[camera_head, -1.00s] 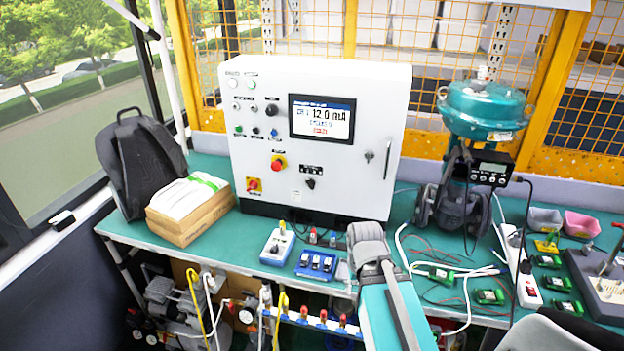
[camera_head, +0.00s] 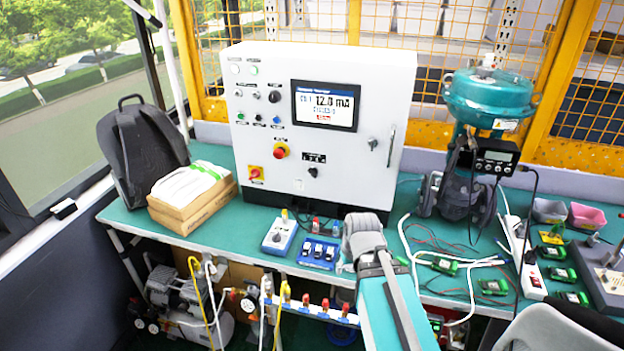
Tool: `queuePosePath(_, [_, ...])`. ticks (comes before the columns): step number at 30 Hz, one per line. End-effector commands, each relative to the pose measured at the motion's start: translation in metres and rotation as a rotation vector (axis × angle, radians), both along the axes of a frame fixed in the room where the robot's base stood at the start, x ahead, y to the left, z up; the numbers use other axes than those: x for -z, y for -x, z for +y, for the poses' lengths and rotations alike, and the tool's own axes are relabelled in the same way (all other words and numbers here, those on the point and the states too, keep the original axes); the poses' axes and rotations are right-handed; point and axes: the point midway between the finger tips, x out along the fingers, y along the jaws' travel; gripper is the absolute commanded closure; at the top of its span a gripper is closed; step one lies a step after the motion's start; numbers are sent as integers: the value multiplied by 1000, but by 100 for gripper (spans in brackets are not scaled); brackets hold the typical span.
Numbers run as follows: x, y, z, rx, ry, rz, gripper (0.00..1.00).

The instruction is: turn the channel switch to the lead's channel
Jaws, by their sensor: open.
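The white control cabinet (camera_head: 352,180) stands on the teal bench. A black rotary knob (camera_head: 313,172), which looks like the channel switch, sits low on its front under a small black label plate (camera_head: 314,157). The knob's pointer and the plate's marks are too small to read. The lit screen (camera_head: 324,105) reads about 12.0 mA, with small text that looks like "CH 1". Small red and grey plugs (camera_head: 326,226) are at the cabinet's foot; I cannot tell which channel the lead is on. My arm's teal link and grey joint rise from the bottom; my gripper's fingers do not show.
A teal valve (camera_head: 487,100), white cables and green modules are at right, a cardboard box (camera_head: 192,205) at left.

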Motion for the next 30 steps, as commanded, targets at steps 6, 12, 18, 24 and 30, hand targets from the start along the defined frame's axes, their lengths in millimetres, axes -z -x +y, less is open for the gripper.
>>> queuePosePath(6, [19, -56, 33, -195, -43, -272, 50])
queuePosePath(12, [19, -102, 62, -343, -40, -543, 50])
queuePosePath(18, [10, -141, 84, -442, 11, -814, 50])
queuePosePath(24, [-3, -172, 98, -489, 111, -1070, 50])
queuePosePath(30, [-17, -194, 103, -482, 259, -1295, 50])
